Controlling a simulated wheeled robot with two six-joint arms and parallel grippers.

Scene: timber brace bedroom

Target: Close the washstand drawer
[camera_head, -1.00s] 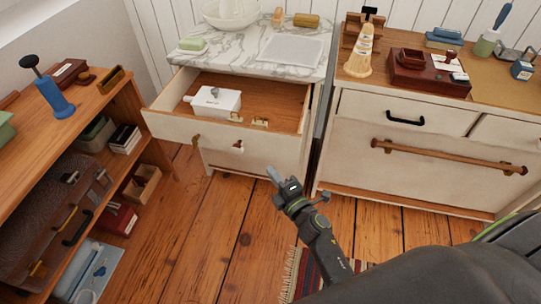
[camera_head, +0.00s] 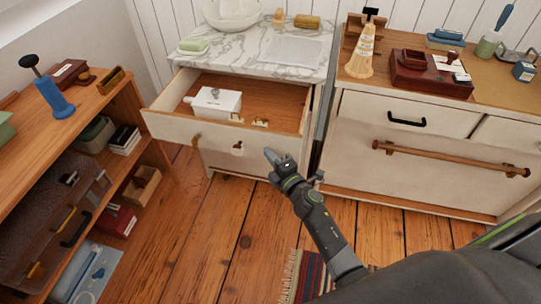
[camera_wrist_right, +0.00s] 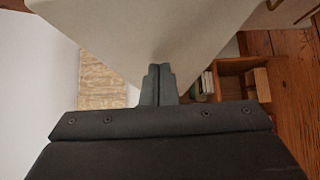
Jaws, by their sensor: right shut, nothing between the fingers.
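The washstand drawer (camera_head: 190,134) is pulled out below the marble top. Inside lie a white box (camera_head: 216,104) and small brass-coloured pieces. My right gripper (camera_head: 269,155) is shut and empty, close to the right part of the drawer front. In the right wrist view, the shut fingers (camera_wrist_right: 158,84) point at a pale panel, apparently the drawer front (camera_wrist_right: 150,25); I cannot tell whether they touch it. My left gripper is not in view.
The washstand's marble top (camera_head: 236,58) holds a white basin (camera_head: 232,14) and a soap dish. A wooden shelf unit (camera_head: 88,105) stands close on the left, a white dresser (camera_head: 365,125) on the right. A striped rug (camera_head: 309,278) lies on the open floor.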

